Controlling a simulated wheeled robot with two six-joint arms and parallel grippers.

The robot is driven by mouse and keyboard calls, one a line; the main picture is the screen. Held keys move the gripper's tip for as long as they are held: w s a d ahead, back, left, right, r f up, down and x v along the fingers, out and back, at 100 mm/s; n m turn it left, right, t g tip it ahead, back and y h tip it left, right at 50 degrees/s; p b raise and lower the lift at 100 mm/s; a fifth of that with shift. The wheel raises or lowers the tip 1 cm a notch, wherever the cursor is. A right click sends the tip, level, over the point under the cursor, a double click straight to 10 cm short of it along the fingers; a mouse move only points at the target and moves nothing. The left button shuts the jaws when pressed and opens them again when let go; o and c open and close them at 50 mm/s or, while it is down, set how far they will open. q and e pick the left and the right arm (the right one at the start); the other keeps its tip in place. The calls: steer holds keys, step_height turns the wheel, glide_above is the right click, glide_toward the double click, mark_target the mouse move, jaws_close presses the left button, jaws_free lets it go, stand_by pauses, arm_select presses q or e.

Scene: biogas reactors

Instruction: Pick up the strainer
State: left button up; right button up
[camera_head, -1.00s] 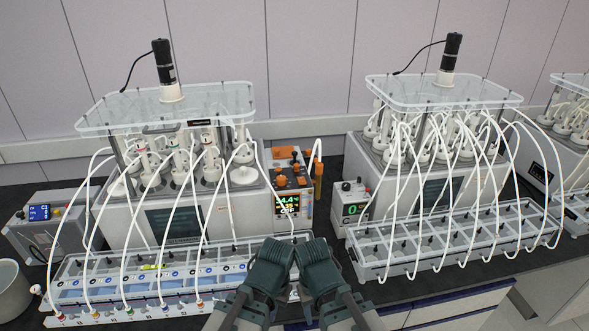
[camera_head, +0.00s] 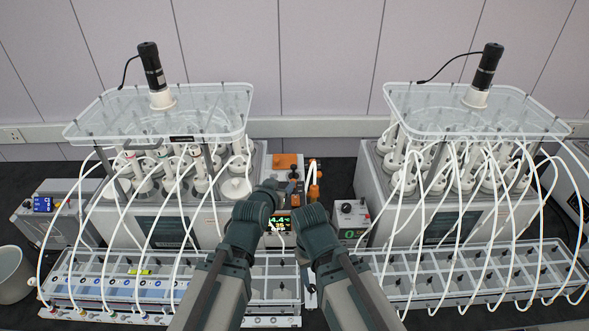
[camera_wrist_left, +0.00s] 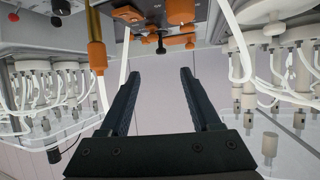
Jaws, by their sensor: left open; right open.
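I cannot make out a strainer for certain in either view. A pale round vessel (camera_head: 14,275) stands at the far left edge of the head view, cut off by the frame, and its inside is not clear. My left gripper (camera_head: 268,188) is in front of the small display unit between the two reactors. In the left wrist view its two dark fingers (camera_wrist_left: 157,75) are apart with nothing between them. My right gripper (camera_head: 305,218) is close beside it, lower and to the right. Its fingers are mostly hidden, and no held object shows.
Two reactors with clear top plates (camera_head: 160,112) (camera_head: 470,110) and looping white tubes stand left and right. Tube racks (camera_head: 285,290) (camera_head: 480,272) line the front. An orange-topped display unit (camera_head: 285,162) and a small control box (camera_head: 350,215) fill the gap between.

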arm_select(q)
steer(key=r, duration=0.1)
steer(key=b, duration=0.3)
glide_toward(293, 168)
steer(key=x, duration=0.3)
steer(key=shift+w+r, duration=0.1)
steer(key=shift+w, duration=0.3)
steer(key=shift+w+f+t+b, duration=0.3)
steer(key=shift+b, duration=0.25)
steer(key=b+x, duration=0.2)
steer(key=x, duration=0.2)
steer(key=shift+d+f, duration=0.2)
steer(key=shift+f, duration=0.1)
steer(key=shift+r, duration=0.1)
steer(key=shift+c, duration=0.4)
jaws_close()
